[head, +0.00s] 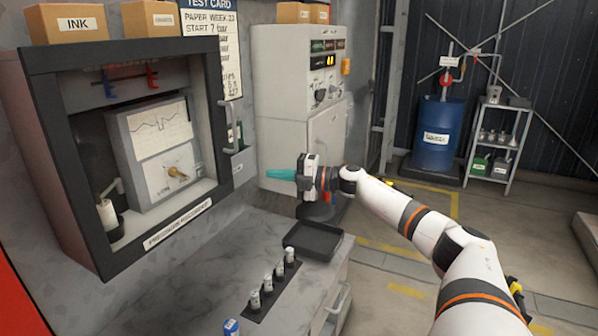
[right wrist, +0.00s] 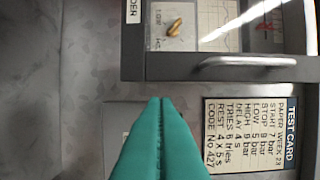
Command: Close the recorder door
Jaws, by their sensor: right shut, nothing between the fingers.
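The recorder (head: 55,150) is a box on the wall at the left of the head view. Its dark-framed door (head: 133,258) with a clear window lies across the front, and the chart and dial show through it. I cannot tell if a small gap is left at its edge. The door handle (head: 227,122) is on the right side of the frame; it also shows in the right wrist view (right wrist: 246,63). My right gripper (head: 280,175) has teal fingers, shut and empty, to the right of the door and apart from the handle. My left gripper is out of view.
A marble-topped counter (head: 200,262) below the recorder holds a black tray (head: 312,240) and a row of small bottles (head: 268,284). A test card (right wrist: 262,133) hangs beside the door. A grey cabinet (head: 285,110) stands behind my right gripper. Open floor lies to the right.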

